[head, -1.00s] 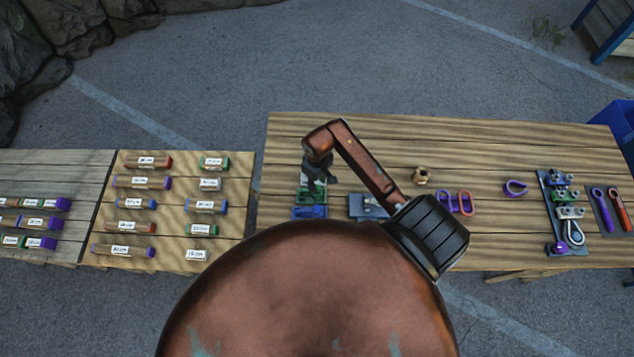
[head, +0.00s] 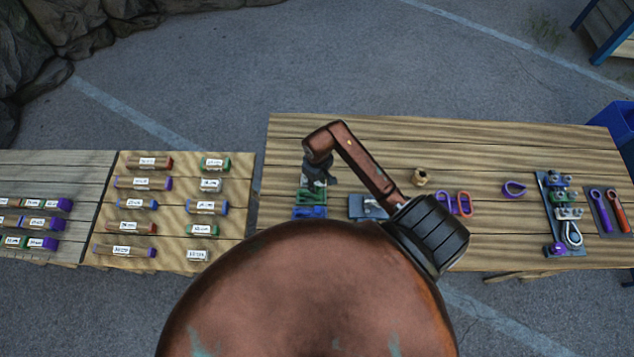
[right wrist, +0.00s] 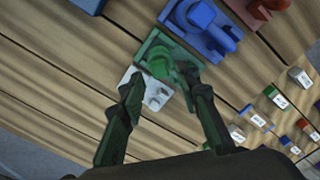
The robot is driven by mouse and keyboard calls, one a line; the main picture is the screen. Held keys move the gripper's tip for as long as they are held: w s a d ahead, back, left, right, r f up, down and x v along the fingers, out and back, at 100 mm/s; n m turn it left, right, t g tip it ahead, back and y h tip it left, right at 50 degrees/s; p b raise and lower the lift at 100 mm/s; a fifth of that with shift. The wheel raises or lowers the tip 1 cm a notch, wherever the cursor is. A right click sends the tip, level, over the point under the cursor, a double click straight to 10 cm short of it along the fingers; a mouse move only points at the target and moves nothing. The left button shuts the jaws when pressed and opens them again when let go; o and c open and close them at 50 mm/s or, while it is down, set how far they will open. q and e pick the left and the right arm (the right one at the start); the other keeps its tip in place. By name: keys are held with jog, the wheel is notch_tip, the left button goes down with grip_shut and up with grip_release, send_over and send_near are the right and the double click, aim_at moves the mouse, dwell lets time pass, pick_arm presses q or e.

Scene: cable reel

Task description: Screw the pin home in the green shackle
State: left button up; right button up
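The green shackle (right wrist: 158,62) sits on a green fixture block in the right wrist view. In the head view the green block (head: 311,193) shows near the left end of the right table, partly hidden. My right gripper (right wrist: 162,78) has its two dark fingers apart, one on each side of the near part of the green shackle. I cannot make out the pin clearly, nor whether a finger touches the shackle. My left gripper is not in view.
A blue block (head: 310,212) sits beside the green one. A grey-blue plate (head: 368,207), a brass piece (head: 420,177), purple and orange links (head: 453,204) and a rigging board (head: 547,220) lie to the right. Labelled pieces cover the left table. The table's far middle is clear.

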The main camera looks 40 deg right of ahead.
aim_at(318, 188)
jog(key=shift+f+b, duration=0.7)
jog(key=shift+f, duration=1)
jog(key=shift+c, duration=0.2)
grip_shut()
jog(key=shift+m, duration=0.7)
jog(key=shift+o, duration=0.2)
grip_release()
jog(key=shift+o, duration=0.3)
jog(key=o, duration=0.5)
